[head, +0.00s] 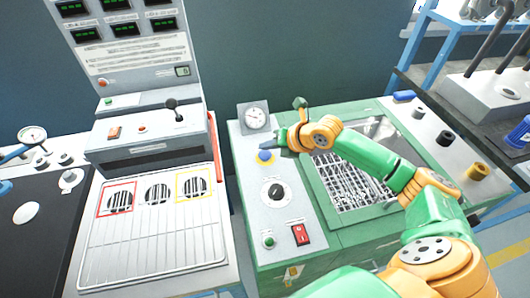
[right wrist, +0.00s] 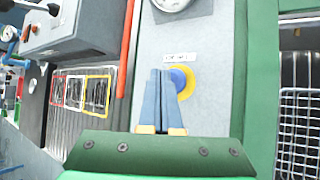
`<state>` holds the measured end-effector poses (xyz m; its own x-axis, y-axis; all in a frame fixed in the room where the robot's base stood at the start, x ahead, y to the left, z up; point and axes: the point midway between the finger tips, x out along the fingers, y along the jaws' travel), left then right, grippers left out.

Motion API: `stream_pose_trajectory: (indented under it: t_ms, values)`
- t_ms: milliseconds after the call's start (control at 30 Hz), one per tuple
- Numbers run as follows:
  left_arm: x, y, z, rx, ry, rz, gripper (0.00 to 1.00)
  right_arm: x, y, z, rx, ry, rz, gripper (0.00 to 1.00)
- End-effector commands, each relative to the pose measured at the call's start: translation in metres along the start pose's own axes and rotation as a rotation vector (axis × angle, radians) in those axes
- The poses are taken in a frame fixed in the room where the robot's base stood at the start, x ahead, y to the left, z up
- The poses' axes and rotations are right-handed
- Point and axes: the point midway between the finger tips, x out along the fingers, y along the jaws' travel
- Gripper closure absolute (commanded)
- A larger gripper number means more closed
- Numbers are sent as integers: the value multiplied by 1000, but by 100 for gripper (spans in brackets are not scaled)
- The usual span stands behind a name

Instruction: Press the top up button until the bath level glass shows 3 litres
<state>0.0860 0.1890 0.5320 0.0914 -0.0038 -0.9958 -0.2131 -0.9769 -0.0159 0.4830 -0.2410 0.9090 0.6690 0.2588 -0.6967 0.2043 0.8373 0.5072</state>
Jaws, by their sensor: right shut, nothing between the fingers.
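The blue top up button (head: 264,156) in its yellow ring sits on the light grey panel left of the bath. It also shows in the right wrist view (right wrist: 184,82), under a small white label. My right gripper (head: 274,142) is shut and empty. Its fingertips (right wrist: 166,72) overlap the button's left side in the wrist view; I cannot tell whether they touch it. I cannot make out the bath level glass or its reading. My left gripper is not in view.
A round dial (head: 256,117) stands behind the button. A black knob (head: 275,192), green button (head: 268,241) and red switch (head: 300,234) are nearer on the panel. The open bath with a wire rack (head: 345,183) is to the right. A red rod (head: 214,148) stands left.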

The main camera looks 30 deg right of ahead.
Motion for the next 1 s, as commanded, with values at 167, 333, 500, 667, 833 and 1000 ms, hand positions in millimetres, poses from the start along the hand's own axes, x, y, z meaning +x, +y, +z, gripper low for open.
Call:
stream_pose_trajectory:
  t_ms: [167, 333, 500, 667, 833, 1000]
  values:
    - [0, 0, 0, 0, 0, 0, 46, 0, 0, 0, 0, 0, 0, 100]
    - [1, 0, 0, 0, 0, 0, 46, 1, -1, -1, 0, 0, 0, 100]
    - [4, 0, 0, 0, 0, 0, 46, 6, -4, -4, 0, -1, 1, 100]
    - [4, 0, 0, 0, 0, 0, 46, 6, -4, -4, 0, 0, 0, 100]
    - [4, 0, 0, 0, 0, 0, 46, 6, -4, -4, 0, 0, 0, 100]
    - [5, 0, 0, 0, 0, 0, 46, 7, -5, -5, 0, 0, 0, 100]
